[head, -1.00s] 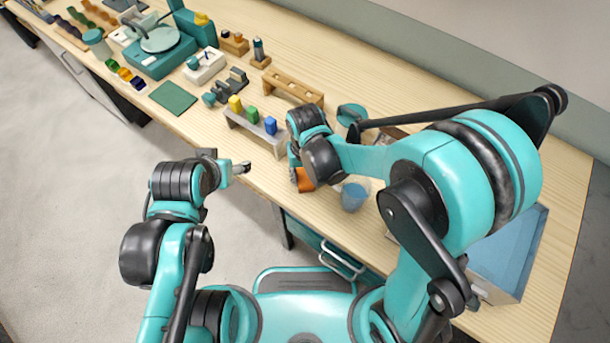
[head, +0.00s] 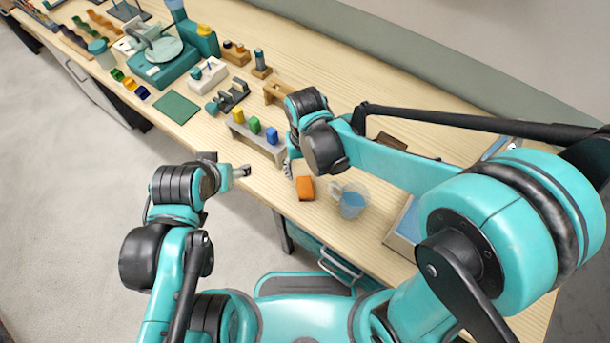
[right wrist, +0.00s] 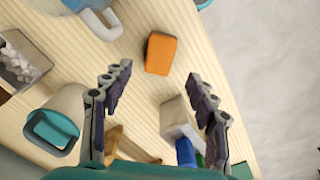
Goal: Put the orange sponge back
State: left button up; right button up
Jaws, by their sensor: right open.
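The orange sponge (head: 305,188) lies on the wooden table near its front edge. It also shows in the right wrist view (right wrist: 160,53), beyond the fingertips and apart from them. My right gripper (right wrist: 160,85) is open with nothing between its fingers. In the head view my right gripper (head: 291,165) is just left of and behind the sponge, partly hidden by its own wrist.
A blue-floored tray (head: 404,228) stands farther right, partly covered by my arm. Bare wood lies around the sponge.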

jog(key=shift+r+p, duration=0.3)
jog(key=shift+r, duration=1.5)
jog(key=s+d+r+m+t, duration=0.1)
jog(key=s+d+r+t, duration=0.1)
jog(key=d, duration=0.7)
jog(key=s+d+r+t, duration=0.3)
jog(key=d+r+t, duration=0.2)
jog(key=d, duration=0.4)
jog(key=shift+m, duration=0.4)
jog(key=shift+a, duration=0.1)
notch_tip(320, 180, down, 4)
jog(key=b, duration=0.4)
jog(key=shift+s+f, duration=0.1)
jog(key=shift+f, duration=0.1)
